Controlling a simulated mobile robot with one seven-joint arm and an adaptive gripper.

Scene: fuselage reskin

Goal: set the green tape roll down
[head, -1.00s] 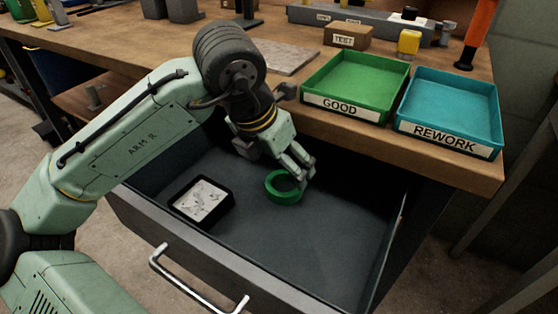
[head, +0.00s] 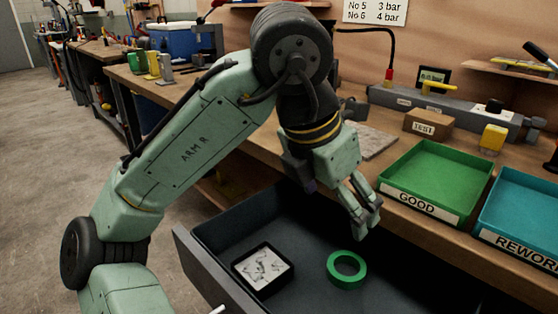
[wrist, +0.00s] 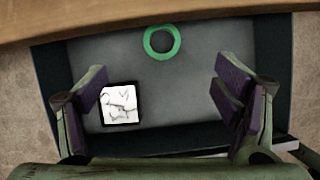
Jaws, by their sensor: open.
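The green tape roll (head: 346,269) lies flat on the floor of the open drawer (head: 330,225). It also shows in the wrist view (wrist: 162,42), near the drawer's edge on the bench side. My gripper (head: 366,218) is above the drawer, apart from the roll and higher than it. In the wrist view its two fingers (wrist: 165,95) are spread wide with nothing between them.
A black tray with a white inside and small bits (head: 263,268) lies in the drawer, left of the roll. On the bench stand the green GOOD tray (head: 437,182), the teal REWORK tray (head: 525,215) and a TEST box (head: 427,124). The drawer floor around the roll is bare.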

